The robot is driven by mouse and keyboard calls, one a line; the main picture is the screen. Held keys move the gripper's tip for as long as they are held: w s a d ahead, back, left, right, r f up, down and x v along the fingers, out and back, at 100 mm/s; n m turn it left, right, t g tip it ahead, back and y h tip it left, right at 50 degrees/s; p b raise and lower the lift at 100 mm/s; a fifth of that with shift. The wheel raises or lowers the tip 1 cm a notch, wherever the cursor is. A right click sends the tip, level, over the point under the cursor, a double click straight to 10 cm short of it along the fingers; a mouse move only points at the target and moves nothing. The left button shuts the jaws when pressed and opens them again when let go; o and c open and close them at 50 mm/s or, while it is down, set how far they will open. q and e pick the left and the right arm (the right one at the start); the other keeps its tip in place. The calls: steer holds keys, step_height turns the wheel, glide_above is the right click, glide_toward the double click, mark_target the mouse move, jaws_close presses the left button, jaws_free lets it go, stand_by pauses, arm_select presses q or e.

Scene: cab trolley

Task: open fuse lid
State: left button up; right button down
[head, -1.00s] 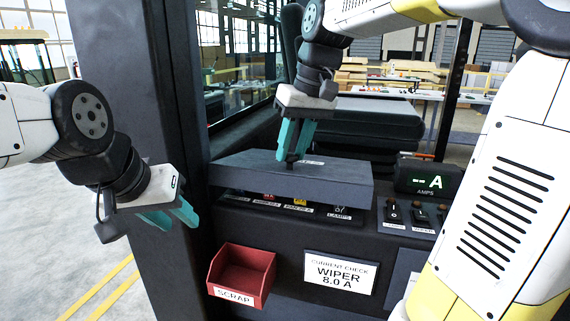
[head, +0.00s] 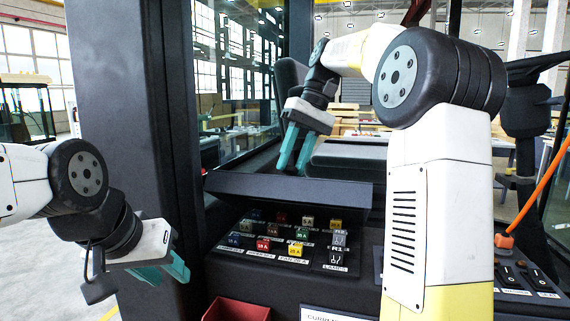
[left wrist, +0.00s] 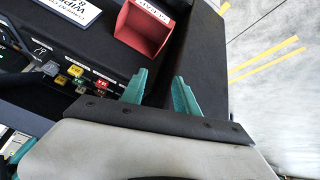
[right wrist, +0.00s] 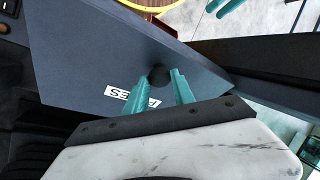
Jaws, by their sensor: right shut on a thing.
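The dark fuse lid (head: 290,190) is tilted up at its front edge over the fuse panel. Below it, several coloured fuses (head: 297,233) with labels are exposed. My right gripper (head: 293,168) is at the lid's upper side. In the right wrist view the lid (right wrist: 105,60) carries a label reading FUSES, and my right gripper (right wrist: 168,80) is shut on the round black lid knob (right wrist: 158,76). My left gripper (head: 165,275) is open and empty, left of the panel, and its fingers (left wrist: 160,88) stand apart in the left wrist view.
The red scrap bin (head: 236,310) is below the panel, and it shows in the left wrist view (left wrist: 147,28). Switches (head: 525,276) sit at the right. A dark cab pillar (head: 125,120) stands between my left arm and the panel.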

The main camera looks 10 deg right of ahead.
mark_target(294, 195)
arm_select(q)
steer(key=c, duration=0.6)
steer(key=shift+w+d+r+m, duration=0.15)
steer(key=shift+d+r+m, duration=0.15)
steer(key=shift+m, duration=0.5)
jaws_close()
steer(key=d+r+n, duration=0.6)
steer(key=d+n, duration=0.3)
steer(key=n, duration=0.8)
steer(key=d+r+n, duration=0.7)
steer(key=d+n, duration=0.1)
steer(key=n, duration=0.9)
steer(key=w+d+f, duration=0.3)
steer(key=w+f, duration=0.1)
steer(key=w, duration=0.3)
steer(key=shift+f, duration=0.4)
